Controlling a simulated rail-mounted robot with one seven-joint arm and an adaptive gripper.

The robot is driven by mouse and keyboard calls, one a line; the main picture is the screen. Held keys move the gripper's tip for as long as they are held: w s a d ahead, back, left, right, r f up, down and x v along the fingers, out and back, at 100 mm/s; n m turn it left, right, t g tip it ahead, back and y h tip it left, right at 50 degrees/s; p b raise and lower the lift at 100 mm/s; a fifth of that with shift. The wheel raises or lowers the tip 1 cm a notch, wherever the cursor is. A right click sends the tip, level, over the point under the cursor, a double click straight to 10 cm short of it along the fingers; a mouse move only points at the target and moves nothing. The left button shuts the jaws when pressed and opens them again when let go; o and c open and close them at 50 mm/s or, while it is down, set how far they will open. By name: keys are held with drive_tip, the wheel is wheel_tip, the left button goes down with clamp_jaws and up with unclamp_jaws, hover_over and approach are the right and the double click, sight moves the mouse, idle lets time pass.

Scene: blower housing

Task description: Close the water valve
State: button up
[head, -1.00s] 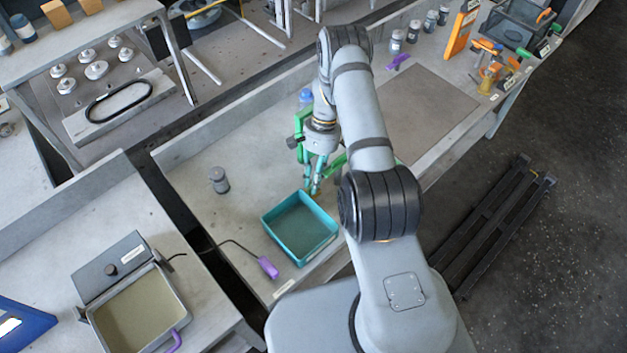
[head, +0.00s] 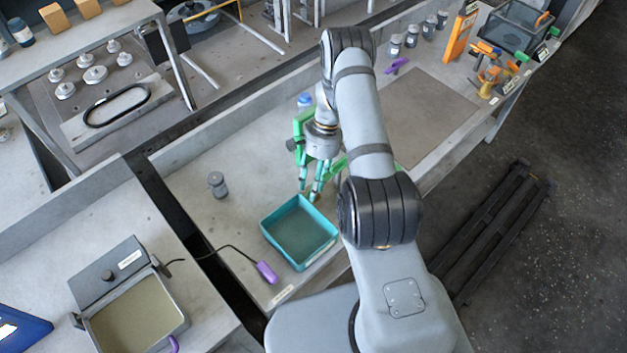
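My gripper (head: 309,193) points down over the bench, just above and behind the back edge of the teal tray (head: 269,239). Its two fingers are a little apart, and I see nothing between them. Green parts (head: 301,124) show beside and behind the gripper, on both sides of it. My arm hides much of them, and I cannot tell whether they belong to a water valve. No valve or valve handle can be made out clearly.
A grey-lidded jar (head: 217,184) stands left of the tray. A purple-handled tool (head: 266,272) with a black cord lies at the tray's left. A blue-capped bottle (head: 305,100) stands behind the gripper. Orange clamps (head: 490,75) are at the far right. The bench's left part is mostly clear.

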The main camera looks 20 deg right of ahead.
drive_tip(key=v, duration=1.2)
drive_tip(key=shift+s+a, duration=0.1)
drive_tip(key=shift+a, duration=0.05)
drive_tip(key=shift+c, duration=0.6)
